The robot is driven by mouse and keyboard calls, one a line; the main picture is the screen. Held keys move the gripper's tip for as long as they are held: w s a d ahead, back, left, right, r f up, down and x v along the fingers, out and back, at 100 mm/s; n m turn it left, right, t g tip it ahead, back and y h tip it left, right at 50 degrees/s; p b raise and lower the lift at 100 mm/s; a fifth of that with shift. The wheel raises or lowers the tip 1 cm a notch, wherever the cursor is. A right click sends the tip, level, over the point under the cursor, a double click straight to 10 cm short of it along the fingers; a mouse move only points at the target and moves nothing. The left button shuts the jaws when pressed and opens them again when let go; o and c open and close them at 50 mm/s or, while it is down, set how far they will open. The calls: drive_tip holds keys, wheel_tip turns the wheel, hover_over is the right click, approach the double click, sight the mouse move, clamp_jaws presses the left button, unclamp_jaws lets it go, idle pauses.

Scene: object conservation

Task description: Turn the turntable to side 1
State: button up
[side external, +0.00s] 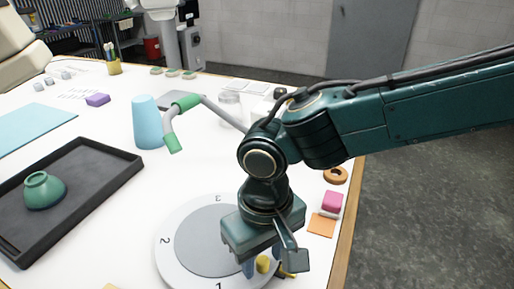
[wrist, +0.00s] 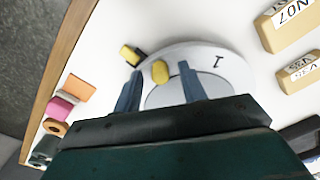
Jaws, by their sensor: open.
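The turntable is a white disc with a grey centre (side external: 208,241) at the front of the table. The numbers 1, 2 and 3 show on its rim, with 1 at the front. In the wrist view its rim (wrist: 238,78) shows with the 1. A yellow knob (side external: 262,264) stands on the right part of the rim; the wrist view shows it too (wrist: 160,71). My gripper (wrist: 160,72) is open and points down, with a finger on either side of the knob. I cannot tell whether either finger touches it. A yellow-and-black piece (wrist: 130,55) sits beside the rim.
A black tray (side external: 100,178) with a green bowl (side external: 43,190) is at left. A blue cup (side external: 148,122) and a grey-green jointed lamp-like piece (side external: 187,103) stand behind. Pink (side external: 332,201) and orange (side external: 322,224) blocks lie near the right edge. Tan labelled blocks (wrist: 296,72) are nearby.

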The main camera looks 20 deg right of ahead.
drive_tip(key=shift+c, duration=0.3)
clamp_jaws()
drive_tip(key=shift+d, duration=0.1)
drive_tip(key=shift+w+d+n, duration=0.45)
drive_tip(key=shift+d+n, duration=0.1)
drive_tip(key=shift+n, duration=0.25)
drive_tip(key=shift+w+d+n, duration=0.45)
drive_tip(key=shift+d+n, duration=0.05)
drive_tip(key=shift+n, duration=0.3)
drive_tip(key=shift+w+d+n, duration=0.35)
drive_tip(key=shift+w+n, duration=0.1)
drive_tip(key=shift+n, duration=0.25)
drive_tip(key=shift+w+d+n, duration=0.3)
drive_tip(key=shift+w+n, duration=0.15)
drive_tip(key=shift+n, duration=0.25)
